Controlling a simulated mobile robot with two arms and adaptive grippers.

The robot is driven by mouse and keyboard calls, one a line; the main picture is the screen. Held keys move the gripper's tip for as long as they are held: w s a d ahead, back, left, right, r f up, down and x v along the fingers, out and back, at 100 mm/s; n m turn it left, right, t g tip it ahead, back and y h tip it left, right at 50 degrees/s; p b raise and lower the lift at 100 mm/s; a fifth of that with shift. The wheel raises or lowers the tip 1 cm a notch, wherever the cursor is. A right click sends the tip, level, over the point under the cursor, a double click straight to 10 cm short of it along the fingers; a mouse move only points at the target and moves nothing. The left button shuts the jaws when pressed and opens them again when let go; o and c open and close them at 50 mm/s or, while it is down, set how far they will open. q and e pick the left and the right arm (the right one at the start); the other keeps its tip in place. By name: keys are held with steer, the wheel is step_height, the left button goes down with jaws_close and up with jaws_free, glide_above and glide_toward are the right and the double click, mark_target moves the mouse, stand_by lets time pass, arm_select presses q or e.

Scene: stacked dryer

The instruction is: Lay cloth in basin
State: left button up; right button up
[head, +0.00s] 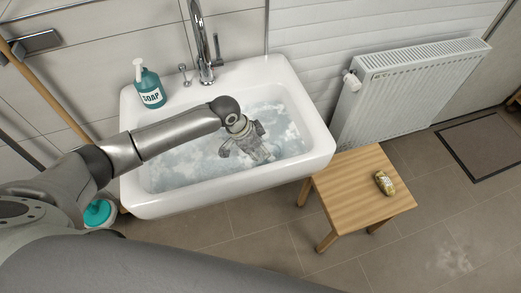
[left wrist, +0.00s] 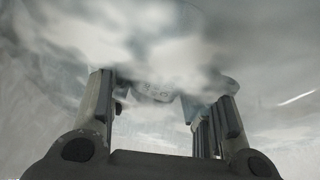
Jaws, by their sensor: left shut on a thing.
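The white basin (head: 238,187) stands against the tiled wall and holds water with cloudy white patches. My left gripper (head: 246,152) reaches down into the basin, right of its middle, at the water. In the left wrist view its fingers (left wrist: 165,82) stand on either side of a small pale piece (left wrist: 154,90), which I take to be the cloth they are shut on. The cloth's outline is hidden by white blur, and I cannot make it out in the head view. My right gripper is not in view.
A teal soap bottle (head: 150,86) stands on the basin's back left rim, near the tap (head: 203,45). A wooden stool (head: 350,204) with a small yellowish-brown item (head: 384,183) stands at the right. A radiator (head: 415,85) is behind it. Floor at lower right is clear.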

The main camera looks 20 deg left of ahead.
arm_select(q)
steer(key=shift+f, duration=0.15)
steer(key=o, duration=1)
steer(key=v, duration=1.2)
steer(key=shift+r, duration=0.2)
